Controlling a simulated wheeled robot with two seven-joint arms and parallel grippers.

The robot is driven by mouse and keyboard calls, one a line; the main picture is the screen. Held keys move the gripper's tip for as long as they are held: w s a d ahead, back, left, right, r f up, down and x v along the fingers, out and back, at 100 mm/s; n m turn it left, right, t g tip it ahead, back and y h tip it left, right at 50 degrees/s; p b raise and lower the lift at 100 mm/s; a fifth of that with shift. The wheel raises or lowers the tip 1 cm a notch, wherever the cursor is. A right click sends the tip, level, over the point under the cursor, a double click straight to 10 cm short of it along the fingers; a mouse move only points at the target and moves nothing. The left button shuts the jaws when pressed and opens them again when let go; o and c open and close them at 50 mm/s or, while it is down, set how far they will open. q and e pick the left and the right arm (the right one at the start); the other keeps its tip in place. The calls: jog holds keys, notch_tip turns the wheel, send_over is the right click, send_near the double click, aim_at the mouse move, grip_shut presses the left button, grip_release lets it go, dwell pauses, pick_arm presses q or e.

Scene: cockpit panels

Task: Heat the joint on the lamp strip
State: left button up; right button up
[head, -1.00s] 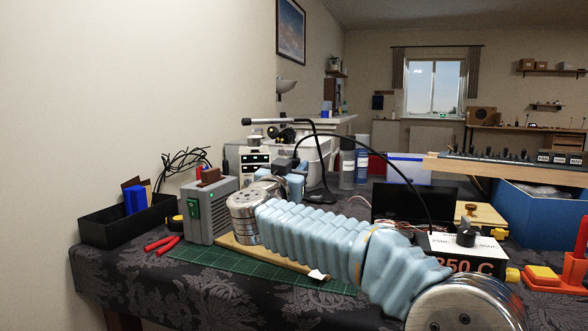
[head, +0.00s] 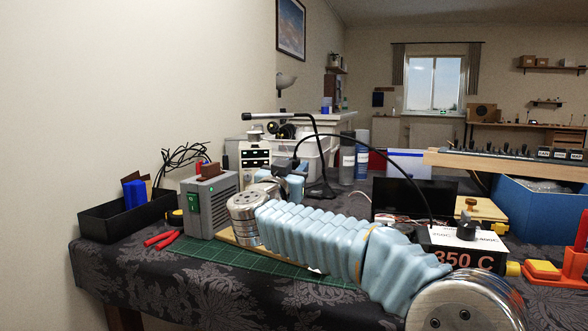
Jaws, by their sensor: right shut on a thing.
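My right arm comes in from the lower right, and its silver wrist hides much of what lies behind it. My right gripper (head: 285,172) is beyond the wrist, partly hidden, and shut on a dark tool handle (head: 282,165). A black cable (head: 385,147) arches from near the handle over to the heating station (head: 460,255), marked 350 C with a black knob on top. A wooden board (head: 228,240) lies on the green mat (head: 265,264), mostly behind my arm. I cannot make out the lamp strip, its joint or the tool's tip. My left gripper is not in view.
A grey box with a green switch (head: 207,206) stands left of the wrist, beside red-handled pliers (head: 162,239) and a black tray (head: 125,213). A black stand (head: 322,192) is behind the arm. A blue crate (head: 540,216) is at the right. The mat's front left is clear.

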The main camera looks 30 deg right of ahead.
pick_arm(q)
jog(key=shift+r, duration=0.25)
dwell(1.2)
pick_arm(e)
notch_tip(320, 180, up, 7)
jog(key=p, duration=0.8)
jog(key=shift+r, duration=0.15)
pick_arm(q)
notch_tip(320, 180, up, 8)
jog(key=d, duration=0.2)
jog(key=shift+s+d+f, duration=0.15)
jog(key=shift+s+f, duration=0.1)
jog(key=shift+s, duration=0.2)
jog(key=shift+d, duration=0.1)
